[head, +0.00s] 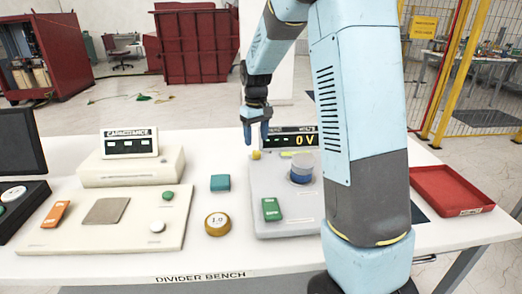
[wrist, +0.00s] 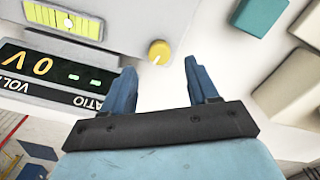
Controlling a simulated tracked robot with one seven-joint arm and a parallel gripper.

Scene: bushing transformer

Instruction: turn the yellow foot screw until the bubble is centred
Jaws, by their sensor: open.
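The yellow foot screw (head: 256,155) is a small round knob at the back left corner of the grey ratio instrument (head: 285,222). In the wrist view the yellow foot screw (wrist: 159,52) has a pale mark on its rim. My gripper (head: 256,138) is open, with its blue fingers pointing down just above the screw. In the wrist view my gripper (wrist: 160,72) has the screw ahead, between the lines of its two fingers, apart from both. A yellow-green level vial (wrist: 62,18) with dark lines shows at the top left; I cannot clearly tell where its bubble lies.
The ratio display (head: 303,140) reads 0 V beside the screw. A blue-grey knob (head: 301,168) and a green switch (head: 271,209) sit on the instrument. A teal block (head: 220,183), a round 1.0 weight (head: 216,224) and the capacitance unit (head: 130,165) are to the left; a red tray (head: 452,190) is right.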

